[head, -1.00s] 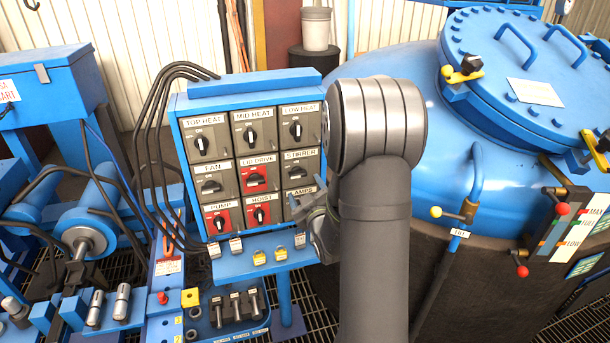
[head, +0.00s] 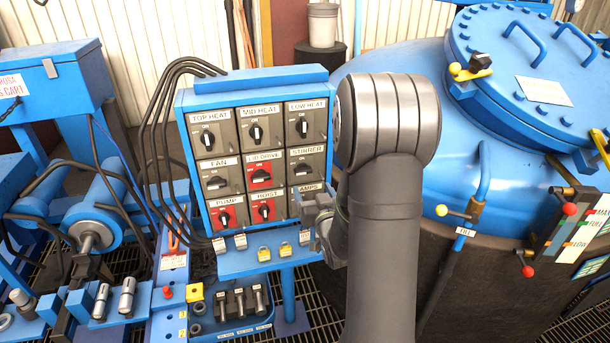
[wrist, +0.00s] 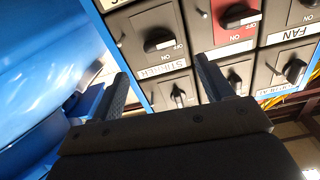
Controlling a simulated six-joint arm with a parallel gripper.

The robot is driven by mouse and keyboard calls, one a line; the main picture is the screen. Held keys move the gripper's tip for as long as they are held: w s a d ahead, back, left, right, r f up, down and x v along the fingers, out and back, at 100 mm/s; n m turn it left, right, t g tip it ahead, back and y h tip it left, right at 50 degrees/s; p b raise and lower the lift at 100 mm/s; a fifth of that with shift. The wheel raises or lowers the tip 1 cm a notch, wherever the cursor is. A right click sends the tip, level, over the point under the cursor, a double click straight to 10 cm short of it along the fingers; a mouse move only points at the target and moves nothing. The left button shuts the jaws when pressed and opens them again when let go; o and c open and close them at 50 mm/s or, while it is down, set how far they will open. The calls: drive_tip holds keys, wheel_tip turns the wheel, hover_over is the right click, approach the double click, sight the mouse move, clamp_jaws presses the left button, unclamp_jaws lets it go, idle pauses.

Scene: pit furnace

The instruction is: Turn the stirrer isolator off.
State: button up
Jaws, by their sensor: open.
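The stirrer isolator (head: 303,169) is a grey square switch with a black knob, at the right end of the panel's middle row. Its handle lies roughly sideways. In the wrist view, which is upside down, its knob (wrist: 158,40) shows above its "STIRRER" label. My gripper (head: 318,204) is in front of the panel's lower right, partly covering the lamps switch. In the wrist view my gripper (wrist: 162,66) has its two fingers wide apart with nothing between them. The stirrer knob appears beyond the fingertips, between them in the picture. No contact shows.
The red lid drive switch (head: 260,174) is directly left of the stirrer, and the low heat switch (head: 303,126) is above it. The lamps switch (head: 306,189) is below. A blue vessel (head: 440,110) stands right of the panel. Black cables (head: 165,130) run down its left side.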

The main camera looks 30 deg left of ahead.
sight(304, 173)
drive_tip(key=x, duration=0.8)
drive_tip(key=shift+w+a, duration=0.25)
drive_tip(key=c, duration=1)
